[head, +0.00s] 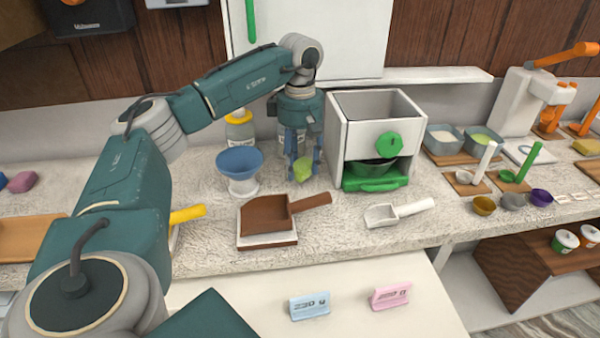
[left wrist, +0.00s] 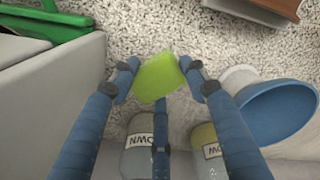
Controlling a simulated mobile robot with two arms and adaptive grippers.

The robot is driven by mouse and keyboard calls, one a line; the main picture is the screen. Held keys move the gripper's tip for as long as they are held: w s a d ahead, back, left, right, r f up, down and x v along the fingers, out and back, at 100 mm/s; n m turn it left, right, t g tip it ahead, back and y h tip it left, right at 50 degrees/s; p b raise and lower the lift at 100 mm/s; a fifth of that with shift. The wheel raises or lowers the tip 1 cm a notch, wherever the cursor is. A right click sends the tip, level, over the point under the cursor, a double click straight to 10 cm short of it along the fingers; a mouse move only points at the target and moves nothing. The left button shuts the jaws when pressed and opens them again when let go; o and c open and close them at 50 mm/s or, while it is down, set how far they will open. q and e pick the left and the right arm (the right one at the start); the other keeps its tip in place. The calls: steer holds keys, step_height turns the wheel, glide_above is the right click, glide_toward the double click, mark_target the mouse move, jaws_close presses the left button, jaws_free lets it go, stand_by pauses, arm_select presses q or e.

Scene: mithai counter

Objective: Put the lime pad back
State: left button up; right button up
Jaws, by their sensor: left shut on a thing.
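The lime pad (head: 303,169) is a small yellow-green block. My left gripper (head: 303,160) is shut on it, above the counter between the blue bowl and the white box. In the left wrist view the lime pad (left wrist: 159,78) sits tilted between the fingertips of my left gripper (left wrist: 160,80). I cannot tell how high the pad is above the counter. My right gripper is not in view.
A blue bowl (head: 240,162) on a white base stands left of the gripper. A white box with a green knob (head: 388,145) stands close on the right. A brown scoop (head: 265,213) lies in front. Labelled jars (left wrist: 148,135) stand behind.

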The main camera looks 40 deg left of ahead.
mark_target(300, 165)
arm_select(q)
steer(key=shift+f, duration=1.75)
steer(key=o, duration=1.2)
step_height(300, 165, up, 12)
steer(key=shift+r, duration=0.15)
